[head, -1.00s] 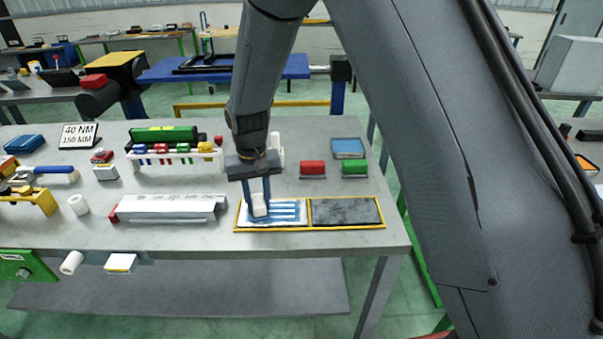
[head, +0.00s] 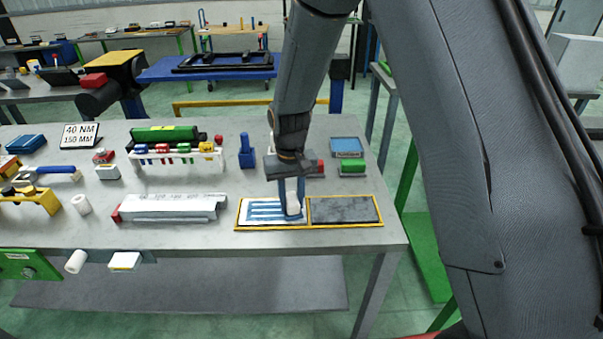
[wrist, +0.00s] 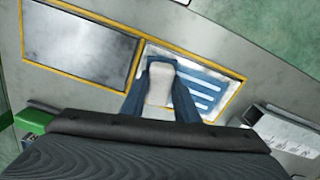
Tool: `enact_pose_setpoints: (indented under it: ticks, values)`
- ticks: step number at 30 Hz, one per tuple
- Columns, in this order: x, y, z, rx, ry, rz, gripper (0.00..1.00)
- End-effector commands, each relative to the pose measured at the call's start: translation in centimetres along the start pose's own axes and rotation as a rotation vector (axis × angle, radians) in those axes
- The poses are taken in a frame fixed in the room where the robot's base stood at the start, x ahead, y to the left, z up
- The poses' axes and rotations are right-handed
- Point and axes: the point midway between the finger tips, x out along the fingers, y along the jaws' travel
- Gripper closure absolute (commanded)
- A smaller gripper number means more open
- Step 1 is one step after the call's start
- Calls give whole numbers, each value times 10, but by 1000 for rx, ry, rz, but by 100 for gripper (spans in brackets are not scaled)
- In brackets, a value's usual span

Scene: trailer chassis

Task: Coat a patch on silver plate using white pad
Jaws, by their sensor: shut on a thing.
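My gripper (head: 291,206) is shut on the white pad (head: 293,196) and holds it at the right part of the striped left panel in a yellow frame, close to the divider. This panel looks like the silver plate (head: 245,220); it is pale with blue stripes along its length. I cannot tell if the pad presses on it. In the wrist view the pad (wrist: 160,82) sits between the blue fingers, with the striped plate (wrist: 205,90) under and to the right of it. The fingers hide part of the plate.
A dark grey panel (head: 343,210) fills the right half of the frame. A silver channel (head: 172,206) lies to the left. Behind stand a blue block (head: 247,153), a green block (head: 352,168), a blue tray (head: 347,147) and a tool rack (head: 175,151).

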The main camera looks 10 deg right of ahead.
Motion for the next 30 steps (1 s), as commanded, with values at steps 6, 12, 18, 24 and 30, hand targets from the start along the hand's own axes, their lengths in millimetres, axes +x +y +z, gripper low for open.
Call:
enact_pose_setpoints:
  ticks: [6, 12, 18, 24, 30]
  values:
    - [0, 17, 4, -4, -1, 0, 93]
    - [-25, 19, 5, -7, 2, 0, 93]
    - [-43, 20, 5, -5, 1, 0, 93]
    - [-61, 20, 5, -4, 1, 0, 93]
    - [-77, 21, 5, -3, 1, 0, 93]
